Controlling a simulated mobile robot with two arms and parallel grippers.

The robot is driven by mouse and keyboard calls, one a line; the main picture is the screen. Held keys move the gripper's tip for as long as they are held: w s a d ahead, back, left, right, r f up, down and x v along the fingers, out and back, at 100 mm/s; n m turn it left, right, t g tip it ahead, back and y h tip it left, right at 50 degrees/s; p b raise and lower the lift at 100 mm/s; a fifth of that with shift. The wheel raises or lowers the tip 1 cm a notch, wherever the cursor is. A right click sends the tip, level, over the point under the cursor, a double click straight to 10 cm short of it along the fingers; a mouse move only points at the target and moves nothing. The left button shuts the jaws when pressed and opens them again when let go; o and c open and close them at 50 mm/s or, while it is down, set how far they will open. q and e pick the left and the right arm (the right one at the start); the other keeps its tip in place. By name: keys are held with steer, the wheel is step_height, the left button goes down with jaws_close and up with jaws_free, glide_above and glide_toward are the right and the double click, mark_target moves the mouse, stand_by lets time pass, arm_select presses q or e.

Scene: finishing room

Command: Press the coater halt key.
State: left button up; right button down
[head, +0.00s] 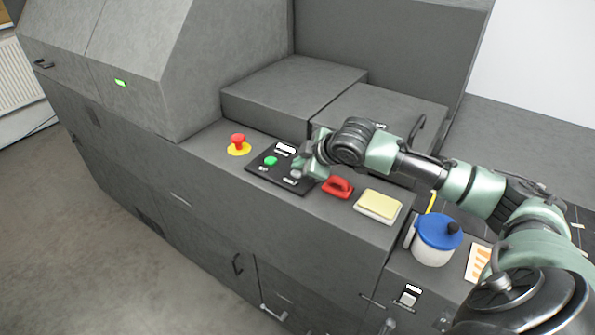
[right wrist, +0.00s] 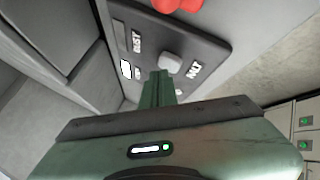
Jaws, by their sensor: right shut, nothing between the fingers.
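A black control panel (head: 262,178) lies on the grey machine's ledge, with a green button and white labels. In the right wrist view a pale grey key (right wrist: 172,63) sits on the panel beside a white label (right wrist: 195,70) that seems to read HALT. My right gripper (head: 302,170) is shut and empty over the right end of the panel. In the right wrist view its closed fingertips (right wrist: 158,78) are just beside the key; I cannot tell whether they touch it. In the head view the gripper hides part of that end. My left gripper is not in view.
A red mushroom button (head: 238,141) on a yellow base stands left of the panel. A red-handled object (head: 337,187) and a yellow-topped block (head: 379,206) lie to its right. A white pot with a blue lid (head: 438,232) stands farther right, under my arm.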

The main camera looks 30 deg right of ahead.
steer(key=shift+f, duration=0.45)
stand_by(0.6)
steer(key=shift+r+p, duration=0.9)
steer(key=shift+p, duration=0.25)
step_height(320, 180, up, 5)
steer(key=p, duration=0.5)
steer(key=shift+r+p, duration=0.1)
steer(key=shift+p, duration=0.25)
